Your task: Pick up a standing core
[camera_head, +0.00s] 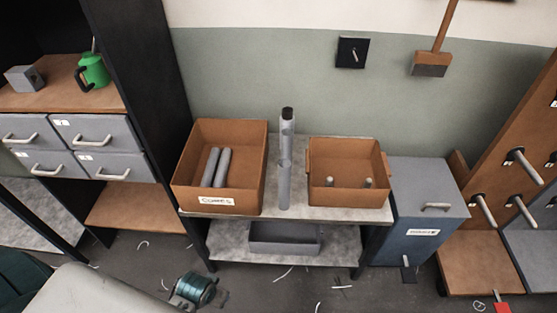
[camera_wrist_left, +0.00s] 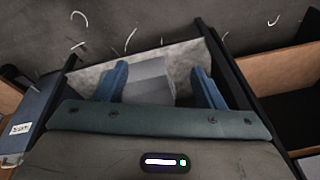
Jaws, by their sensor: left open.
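A grey core (camera_head: 285,185) stands upright near the front edge of the middle table, between two brown boxes. Just behind it is a taller grey upright piece with a black top (camera_head: 288,122); I cannot tell whether they touch. Two more grey cores (camera_head: 215,167) lie leaning in the left box, labelled CORES (camera_head: 244,203). My left gripper (camera_wrist_left: 160,68) is open in the left wrist view, its blue fingers apart with nothing held. The standing core does not show in that view. My right gripper is not in view.
The right brown box (camera_head: 347,200) holds two short pegs. A grey tray (camera_head: 284,248) sits on the lower shelf; a grey box shape shows beyond my left fingers (camera_wrist_left: 150,75). A blue bin (camera_head: 425,215) stands right of the table. White scraps litter the floor.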

